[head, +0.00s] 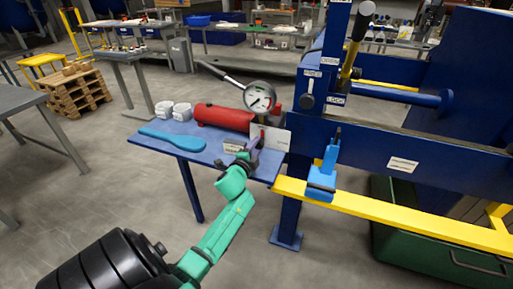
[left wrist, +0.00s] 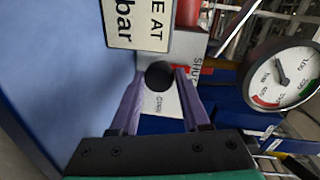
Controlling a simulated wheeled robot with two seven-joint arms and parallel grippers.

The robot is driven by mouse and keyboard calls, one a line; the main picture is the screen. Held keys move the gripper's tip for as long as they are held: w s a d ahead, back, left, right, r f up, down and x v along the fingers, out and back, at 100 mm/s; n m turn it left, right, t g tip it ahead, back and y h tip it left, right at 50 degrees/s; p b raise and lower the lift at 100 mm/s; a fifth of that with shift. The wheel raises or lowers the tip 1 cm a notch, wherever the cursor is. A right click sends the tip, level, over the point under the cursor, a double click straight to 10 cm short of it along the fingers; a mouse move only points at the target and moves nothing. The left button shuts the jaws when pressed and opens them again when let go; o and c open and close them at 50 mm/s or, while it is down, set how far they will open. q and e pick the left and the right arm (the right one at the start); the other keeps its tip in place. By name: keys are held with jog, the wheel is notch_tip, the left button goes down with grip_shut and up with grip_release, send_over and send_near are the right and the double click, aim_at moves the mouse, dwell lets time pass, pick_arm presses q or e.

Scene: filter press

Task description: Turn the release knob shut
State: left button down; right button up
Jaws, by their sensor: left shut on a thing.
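The release knob (left wrist: 159,75) is a black round knob, seen end-on in the left wrist view. Behind it is a white plate (head: 275,137) with red marks, reading SHUT and apparently OPEN in the left wrist view. My left gripper (head: 254,146) reaches the plate from the front; its purple fingers (left wrist: 158,80) stand either side of the knob and are shut on it. In the head view the fingers mostly hide the knob. I cannot tell the knob's turned position. My right gripper is not in view.
A red pump cylinder (head: 222,117) with a dial gauge (head: 259,97) and lever stands behind the plate on the blue table (head: 180,148). The blue press frame (head: 400,150) and yellow rail (head: 420,215) stand right.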

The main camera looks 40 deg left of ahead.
pick_arm(q)
jog(key=c, duration=0.7)
grip_release()
jog(key=shift+o, duration=0.2)
jog(key=shift+s, duration=0.2)
jog(key=v, duration=1.4)
jog(key=shift+b, duration=0.3)
jog(key=shift+s, duration=0.15)
